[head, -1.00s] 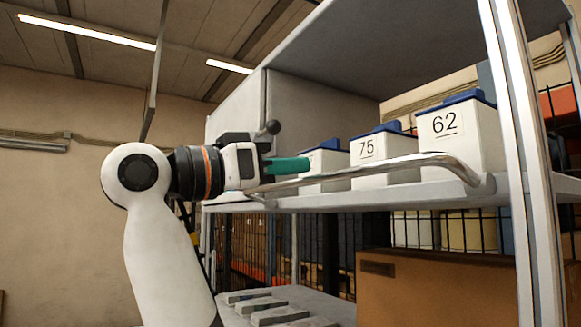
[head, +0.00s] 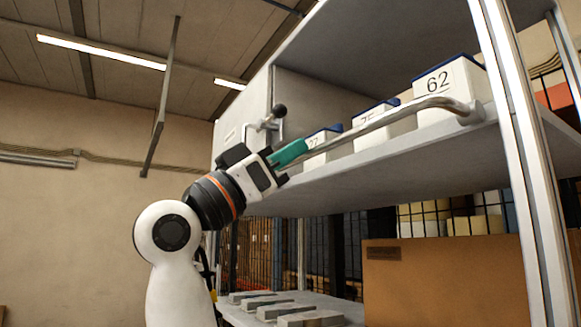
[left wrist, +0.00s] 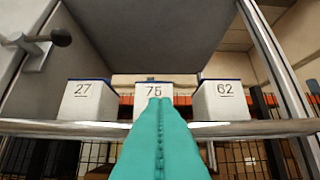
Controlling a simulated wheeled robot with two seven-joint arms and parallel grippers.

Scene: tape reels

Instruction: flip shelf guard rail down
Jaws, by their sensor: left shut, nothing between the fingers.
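The guard rail (head: 385,120) is a bent metal bar along the front of the upper shelf (head: 400,158). It crosses in front of the boxes' lower parts. In the left wrist view the rail (left wrist: 245,128) runs nearly level below the box labels. My left gripper (head: 297,150) has teal fingers, shut and empty, at the rail's left part, pointing up and right. In the left wrist view the fingers (left wrist: 158,108) overlap the rail's middle; whether they touch it I cannot tell. My right gripper is not in view.
Boxes marked 27 (left wrist: 84,102), 75 (left wrist: 143,92) and 62 (left wrist: 224,103) stand behind the rail. A black-knobbed lever (head: 279,112) is on the left side panel. A post (head: 515,120) bounds the right. A cardboard box (head: 440,280) is below.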

